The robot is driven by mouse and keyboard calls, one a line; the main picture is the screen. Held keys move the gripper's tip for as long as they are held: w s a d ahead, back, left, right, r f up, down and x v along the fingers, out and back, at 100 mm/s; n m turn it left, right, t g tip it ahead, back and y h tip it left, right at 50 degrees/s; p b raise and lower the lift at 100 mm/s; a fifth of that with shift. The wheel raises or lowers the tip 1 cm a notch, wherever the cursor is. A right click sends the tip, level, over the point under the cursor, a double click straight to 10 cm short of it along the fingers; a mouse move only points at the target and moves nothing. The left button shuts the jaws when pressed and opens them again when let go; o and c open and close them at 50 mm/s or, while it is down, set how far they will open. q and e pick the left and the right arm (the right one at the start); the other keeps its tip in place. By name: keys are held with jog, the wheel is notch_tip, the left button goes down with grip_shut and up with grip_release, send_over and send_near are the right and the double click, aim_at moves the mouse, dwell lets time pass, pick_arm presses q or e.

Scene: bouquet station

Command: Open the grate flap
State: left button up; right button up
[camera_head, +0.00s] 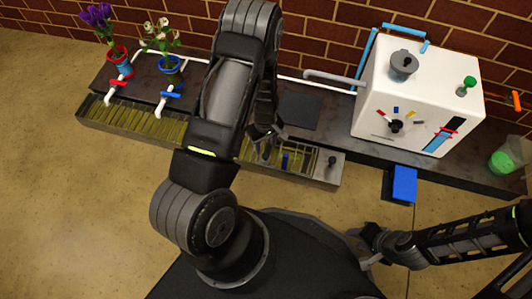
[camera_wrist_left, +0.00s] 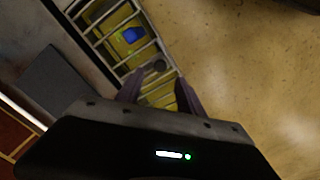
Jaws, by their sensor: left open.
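The slatted grate (camera_head: 190,138) covers a long trough along the front of the counter. Its right-hand section (camera_head: 305,160) has open bars, with a small blue piece (camera_head: 285,161) among them. I take this section to be the flap; its edges are hard to make out. My left gripper (camera_head: 264,148) is over its left part, open and empty. The blue piece (camera_wrist_left: 133,35) lies beyond. My right gripper (camera_head: 368,245) is at the lower right, its jaws unclear.
A white machine (camera_head: 375,110) with a dial stands on the counter's right. A dark knob (camera_head: 332,162) sits on the trough's end. Two potted flowers (camera_head: 118,58) stand back left. Floor in front is clear.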

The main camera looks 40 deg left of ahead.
aim_at(265, 155)
pick_arm(q)
notch_tip(265, 155, down, 7)
jog(key=b, duration=0.2)
jog(key=shift+r+b, duration=0.1)
jog(key=shift+b, duration=0.2)
jog(key=shift+c, duration=0.5)
grip_shut()
dwell(0.7)
